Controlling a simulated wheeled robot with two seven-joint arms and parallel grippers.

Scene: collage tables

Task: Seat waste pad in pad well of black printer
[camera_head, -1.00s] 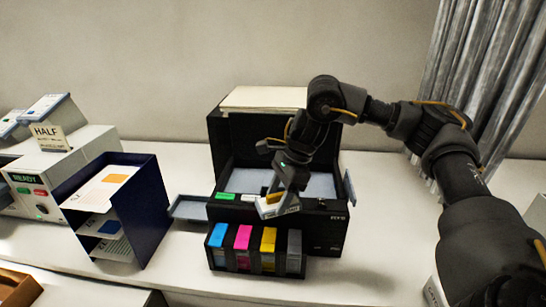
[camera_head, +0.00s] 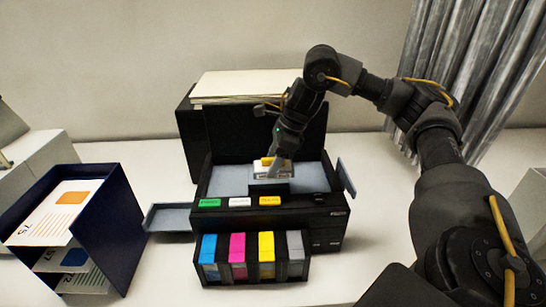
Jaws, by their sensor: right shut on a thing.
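The black printer (camera_head: 325,225) stands on the white table with its lid up, its front ink bay showing several coloured cartridges. Its open top shows a grey-blue inner surface (camera_head: 228,180). My right gripper (camera_head: 278,165) reaches down over this surface and is shut on the waste pad (camera_head: 270,173), a small pale block with a yellow top part. The pad is at a dark recess (camera_head: 270,188) behind the front buttons. I cannot tell whether it touches the recess or hovers over it. My left gripper is not in view.
A dark blue sorter (camera_head: 110,225) with printed sheets stands at the left. A grey tray (camera_head: 168,217) sticks out from the printer's left side, and a small flap (camera_head: 346,178) stands at its right. Paper (camera_head: 250,85) lies on top behind the lid.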

